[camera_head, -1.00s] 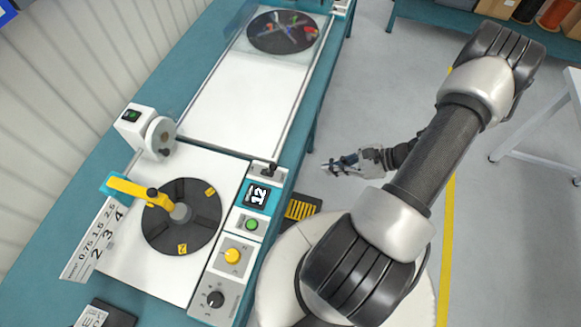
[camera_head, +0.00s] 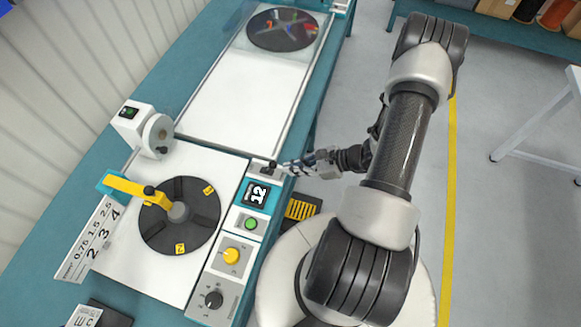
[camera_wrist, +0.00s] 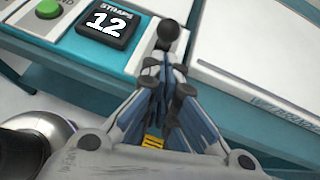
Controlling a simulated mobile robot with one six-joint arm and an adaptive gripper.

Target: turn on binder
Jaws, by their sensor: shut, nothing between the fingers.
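The binder is a bench machine with a white plate (camera_head: 122,252), a dark round turntable (camera_head: 203,232) and a yellow arm (camera_head: 133,188) over it. Its control strip carries a display reading 12 (camera_head: 257,194), a green button (camera_head: 250,224), a yellow knob (camera_head: 232,256) and a black knob (camera_head: 214,299). A small black ball-topped lever (camera_wrist: 172,32) stands beyond the display. My gripper (camera_head: 283,168) is shut and empty, with its tips close to this lever. In the wrist view the fingers (camera_wrist: 164,70) point at the lever; whether they touch it I cannot tell.
A second white bed with a dark disc (camera_head: 283,30) lies farther along the teal bench. A white unit with a small roller (camera_head: 157,134) stands at the plate's back corner. A black and yellow pedal (camera_head: 301,208) is on the floor. Open floor lies to the right.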

